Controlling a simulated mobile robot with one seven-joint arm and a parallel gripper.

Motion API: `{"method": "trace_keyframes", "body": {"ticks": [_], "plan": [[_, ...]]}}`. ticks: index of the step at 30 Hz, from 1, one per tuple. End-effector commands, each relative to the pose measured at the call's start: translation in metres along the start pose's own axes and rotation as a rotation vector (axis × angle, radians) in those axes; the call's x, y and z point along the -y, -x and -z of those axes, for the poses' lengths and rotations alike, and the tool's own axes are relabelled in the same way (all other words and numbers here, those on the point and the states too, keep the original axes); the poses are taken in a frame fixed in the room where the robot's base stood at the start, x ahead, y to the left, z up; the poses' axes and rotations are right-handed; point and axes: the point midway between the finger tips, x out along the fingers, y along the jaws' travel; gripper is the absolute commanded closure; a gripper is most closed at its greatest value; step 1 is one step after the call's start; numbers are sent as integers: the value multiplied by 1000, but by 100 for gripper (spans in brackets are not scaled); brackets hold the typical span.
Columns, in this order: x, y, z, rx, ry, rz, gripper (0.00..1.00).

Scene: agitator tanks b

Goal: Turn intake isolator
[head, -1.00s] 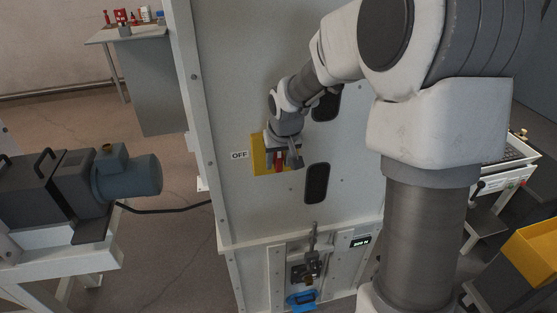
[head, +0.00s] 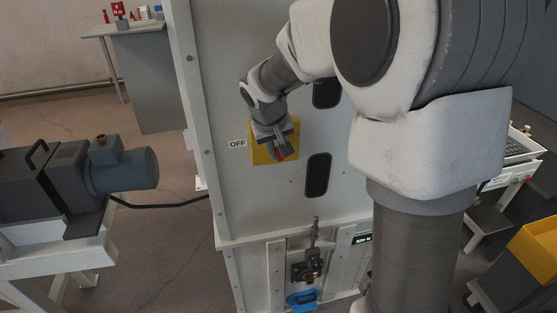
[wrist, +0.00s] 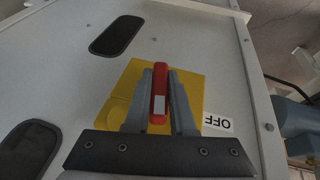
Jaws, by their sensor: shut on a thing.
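The isolator is a yellow plate (head: 291,128) with a red handle (head: 280,157) on a grey cabinet panel, beside a white OFF label (head: 237,144). In the wrist view the red handle (wrist: 160,85) stands between the two grey fingers of my gripper (wrist: 159,98), which is shut on it. The yellow plate (wrist: 195,88) lies behind, turned a little relative to the fingers. The OFF label (wrist: 218,123) shows upside down there. In the head view my gripper (head: 282,155) is tilted and hides most of the handle.
Dark oval grips (head: 318,175) sit on the panel to the right of the plate. Below are a latch (head: 308,268) with a blue part and a small display (head: 362,239). A blue-grey motor (head: 122,169) stands on a frame at left. A yellow bin (head: 538,243) is at right.

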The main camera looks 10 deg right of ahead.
Motion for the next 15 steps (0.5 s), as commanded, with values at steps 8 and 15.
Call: {"method": "trace_keyframes", "body": {"ticks": [8, 15], "plan": [[8, -4, 6, -30, 95, -217, 100], [9, -3, 5, -28, 181, -427, 100]]}}
